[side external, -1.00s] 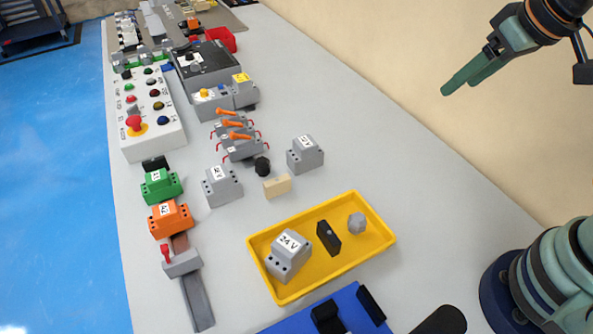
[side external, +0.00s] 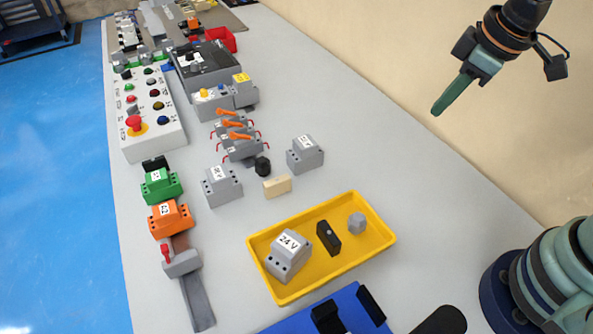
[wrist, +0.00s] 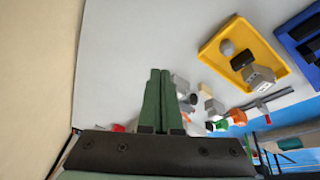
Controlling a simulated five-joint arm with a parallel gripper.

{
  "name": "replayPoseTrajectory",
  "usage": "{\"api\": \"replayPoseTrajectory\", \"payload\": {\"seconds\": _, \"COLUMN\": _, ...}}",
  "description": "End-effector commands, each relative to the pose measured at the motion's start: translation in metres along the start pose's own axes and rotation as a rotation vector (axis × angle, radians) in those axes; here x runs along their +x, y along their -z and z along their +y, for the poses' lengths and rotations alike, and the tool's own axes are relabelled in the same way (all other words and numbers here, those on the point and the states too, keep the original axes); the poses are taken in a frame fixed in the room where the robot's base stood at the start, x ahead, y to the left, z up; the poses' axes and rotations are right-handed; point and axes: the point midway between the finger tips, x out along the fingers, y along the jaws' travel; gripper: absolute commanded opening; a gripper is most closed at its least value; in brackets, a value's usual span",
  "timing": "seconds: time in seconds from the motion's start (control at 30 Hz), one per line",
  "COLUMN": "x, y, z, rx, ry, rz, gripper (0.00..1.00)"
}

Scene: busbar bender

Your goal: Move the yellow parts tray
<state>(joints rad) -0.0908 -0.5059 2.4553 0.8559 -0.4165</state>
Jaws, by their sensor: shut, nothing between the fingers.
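The yellow parts tray (side external: 376,262) lies on the grey bench at the lower middle of the side view. It holds a grey block marked 24 V (side external: 289,256), a black block (side external: 328,238) and a small grey hexagonal piece (side external: 357,223). The tray also shows at the upper right of the wrist view (wrist: 284,68). My gripper (side external: 436,110) is at the upper right of the side view, in the air and apart from the tray. Its green fingers (wrist: 156,76) are closed together and empty in the wrist view.
A blue tray (side external: 350,301) with black parts sits beside the yellow tray. A beige block (side external: 277,186), a black knob (side external: 262,167) and grey terminal blocks (side external: 305,154) stand behind it. A push-button box (side external: 152,112) is farther left. The bench right of the tray is clear up to the wall.

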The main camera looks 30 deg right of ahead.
Motion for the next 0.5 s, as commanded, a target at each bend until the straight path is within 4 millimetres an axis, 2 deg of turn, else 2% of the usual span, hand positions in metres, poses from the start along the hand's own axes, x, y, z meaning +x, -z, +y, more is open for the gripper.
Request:
{"api": "replayPoseTrajectory", "payload": {"seconds": 0.03, "x": 0.015, "y": 0.001, "z": -0.01, "rx": -0.137, "ry": 0.033, "rz": -0.044, "gripper": 0.0}}
{"api": "replayPoseTrajectory", "payload": {"seconds": 0.1, "x": 0.032, "y": 0.0, "z": -0.021, "rx": -0.328, "ry": 0.074, "rz": -0.087, "gripper": 0.0}}
{"api": "replayPoseTrajectory", "payload": {"seconds": 0.3, "x": 0.073, "y": -0.006, "z": -0.051, "rx": -0.809, "ry": 0.201, "rz": -0.17, "gripper": 0.0}}
{"api": "replayPoseTrajectory", "payload": {"seconds": 0.5, "x": 0.095, "y": -0.013, "z": -0.068, "rx": -1.066, "ry": 0.282, "rz": -0.198, "gripper": 0.0}}
